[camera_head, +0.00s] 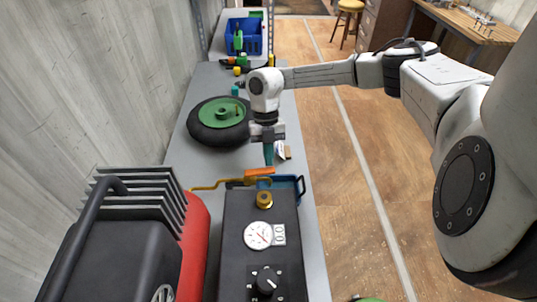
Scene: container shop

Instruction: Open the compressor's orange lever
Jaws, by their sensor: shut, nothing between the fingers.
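The compressor's dark control box (232,230) stands at the near end of the grey bench, with a brass fitting (264,199), a white gauge (258,236) and a black knob (266,281) on it. The orange lever (259,171) shows at the box's far edge, beside a yellow bent pipe (208,187). My gripper (268,160) points down just above and beyond the lever. Its fingers are shut and look empty. I cannot tell whether the tips touch the lever.
A black wheel with a green hub (222,112) lies on the bench (203,82) beyond the compressor. A blue crate (244,36) stands farther back. The red tank with black fins (193,235) is at left. A blue tray (287,183) is by the lever.

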